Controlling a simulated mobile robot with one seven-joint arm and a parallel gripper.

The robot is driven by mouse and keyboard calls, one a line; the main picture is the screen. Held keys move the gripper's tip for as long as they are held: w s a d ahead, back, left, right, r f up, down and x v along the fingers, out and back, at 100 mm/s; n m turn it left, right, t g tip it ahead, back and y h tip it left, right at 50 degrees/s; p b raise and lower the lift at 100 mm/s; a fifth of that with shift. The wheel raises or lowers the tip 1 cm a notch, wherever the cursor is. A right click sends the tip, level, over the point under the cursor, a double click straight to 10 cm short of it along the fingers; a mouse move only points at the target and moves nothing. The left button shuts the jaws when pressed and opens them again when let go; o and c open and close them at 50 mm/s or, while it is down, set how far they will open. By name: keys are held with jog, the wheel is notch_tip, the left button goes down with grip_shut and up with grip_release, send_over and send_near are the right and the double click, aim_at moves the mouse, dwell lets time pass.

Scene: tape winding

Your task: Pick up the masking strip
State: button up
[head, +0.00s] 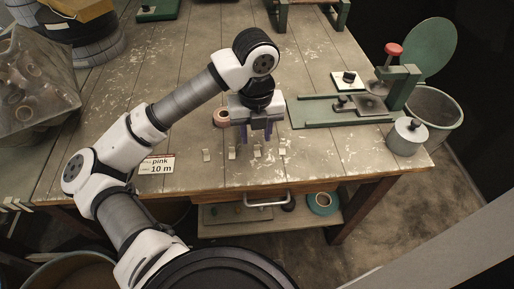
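Several small pale strips, which look like masking strips, lie in a loose row near the front edge of the workbench; one is this masking strip (257,151). Another pale strip (206,155) is at the left end of the row. My gripper (256,137) points down over the bench, just behind the middle strips. Its two dark fingers are apart, and I see nothing between them. At this size I cannot tell how high the fingertips are above the bench.
A pinkish tape roll (222,117) is left of my gripper. A label reading "pink 10 m" (158,165) is at the front left. A green fixture (340,110) and a metal weight (407,136) stand right. A teal roll (323,203) lies on the lower shelf.

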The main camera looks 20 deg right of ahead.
aim_at(257, 146)
jog(key=shift+s+f, duration=0.1)
jog(key=shift+f, duration=1.5)
grip_shut()
